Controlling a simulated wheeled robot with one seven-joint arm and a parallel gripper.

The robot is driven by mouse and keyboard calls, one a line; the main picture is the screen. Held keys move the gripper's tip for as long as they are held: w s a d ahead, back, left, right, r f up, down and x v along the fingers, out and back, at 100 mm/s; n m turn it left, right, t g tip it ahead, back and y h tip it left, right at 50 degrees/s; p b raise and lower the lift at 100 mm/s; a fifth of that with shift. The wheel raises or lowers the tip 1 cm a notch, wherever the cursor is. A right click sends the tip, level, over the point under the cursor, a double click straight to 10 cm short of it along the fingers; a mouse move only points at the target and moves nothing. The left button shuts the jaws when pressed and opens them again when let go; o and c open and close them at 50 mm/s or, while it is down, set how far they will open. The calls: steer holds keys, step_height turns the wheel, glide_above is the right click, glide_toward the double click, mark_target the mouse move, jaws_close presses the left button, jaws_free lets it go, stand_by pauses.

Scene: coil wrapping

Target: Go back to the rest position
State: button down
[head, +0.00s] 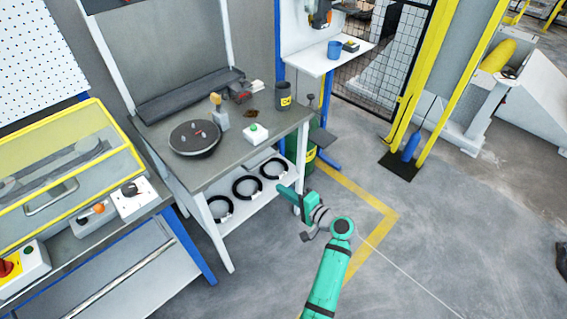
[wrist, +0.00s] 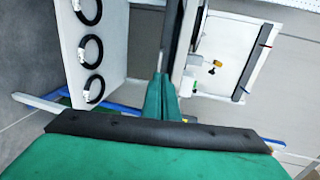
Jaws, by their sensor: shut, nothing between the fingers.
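My gripper (head: 284,196) is on the end of my green arm, in front of the right end of the workbench's lower shelf. In the wrist view its green fingers (wrist: 163,100) are together with nothing between them. My gripper is apart from the coils.
The bench top (head: 180,178) holds a round dark turntable (head: 195,138), a green button box (head: 255,133) and a dark cup (head: 283,97). A yellow-framed machine (head: 130,150) stands at left. A dark green bin (head: 312,150) is behind the bench's right end.

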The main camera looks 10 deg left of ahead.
steer(key=s+d+f+m+t+h, duration=0.1)
steer(key=s+f+h, duration=0.1)
steer(key=s+f, duration=0.35)
steer(key=s+d+f+h, duration=0.2)
steer(key=s+f+h, duration=0.15)
steer(key=f, duration=0.25)
steer(key=s+d+f+n+h, duration=0.1)
steer(key=s+d+f+h, duration=0.1)
steer(key=s, duration=0.6)
steer(key=s+d+f+h, duration=0.1)
steer(key=s+f+h, duration=0.15)
steer(key=s, duration=0.45)
steer(key=s+d+r+n+t+h, duration=0.1)
steer(key=s+d+r, duration=0.15)
steer(key=s, duration=0.45)
steer(key=s+d+r+n+t+h, duration=0.1)
steer(key=s+r+n, duration=0.15)
steer(key=s, duration=0.35)
steer(key=s+r+n+t, duration=0.1)
steer(key=s+r+n, duration=0.1)
steer(key=s+r, duration=0.3)
steer(key=s+a+r+n+t, duration=0.1)
steer(key=s+r, duration=0.4)
steer(key=r, duration=0.5)
steer(key=shift+a+r+n+t, duration=0.2)
steer(key=shift+a+n+t, duration=0.1)
steer(key=shift+n, duration=0.25)
